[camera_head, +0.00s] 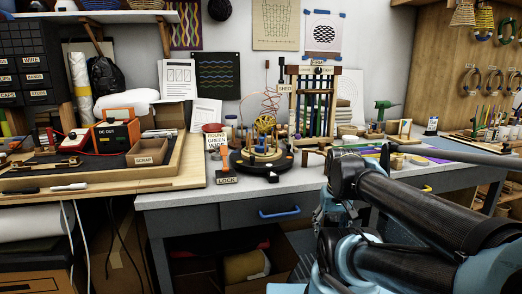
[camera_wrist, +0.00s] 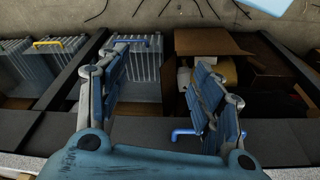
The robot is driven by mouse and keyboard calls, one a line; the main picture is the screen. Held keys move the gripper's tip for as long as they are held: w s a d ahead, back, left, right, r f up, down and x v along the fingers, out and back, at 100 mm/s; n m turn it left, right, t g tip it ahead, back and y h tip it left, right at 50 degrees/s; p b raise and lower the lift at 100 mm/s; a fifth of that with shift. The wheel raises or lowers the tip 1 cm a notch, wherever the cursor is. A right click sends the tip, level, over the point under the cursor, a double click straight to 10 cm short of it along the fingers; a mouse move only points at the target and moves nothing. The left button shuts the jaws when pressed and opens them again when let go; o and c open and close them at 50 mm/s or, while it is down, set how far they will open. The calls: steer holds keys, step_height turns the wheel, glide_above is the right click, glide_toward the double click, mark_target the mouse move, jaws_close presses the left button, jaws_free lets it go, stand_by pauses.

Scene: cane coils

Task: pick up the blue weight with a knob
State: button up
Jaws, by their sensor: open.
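I cannot make out a blue weight with a knob in either view; the small items on the workbench (camera_head: 295,182) are too small to tell apart. In the wrist view my gripper (camera_wrist: 162,68) is open, its two blue-grey fingers wide apart with nothing between them. It hangs in front of the bench's drawer side. In the head view my arm covers the right front of the bench, and the gripper's fingertips are not clear there.
A rack of coloured rods (camera_head: 312,105) stands behind. A wooden tray (camera_head: 185,165) lies left. An open cardboard box (camera_wrist: 205,42) sits under the bench.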

steer(key=shift+n+y, duration=0.3)
steer(key=shift+n, duration=0.6)
steer(key=w+r, duration=0.4)
steer(key=w+a+r, duration=0.1)
steer(key=r, duration=0.2)
steer(key=shift+w, duration=0.4)
step_height(320, 180, up, 23)
steer(key=n+y, duration=0.3)
steer(key=n, duration=0.7)
glide_above(262, 142)
steer(key=s+d, duration=0.2)
steer(key=d, duration=0.3)
steer(key=x, duration=1.6)
steer(key=shift+w+a+f, duration=0.15)
steer(key=shift+a+f, duration=0.05)
steer(key=shift+f, duration=0.1)
steer(key=c, duration=1.5)
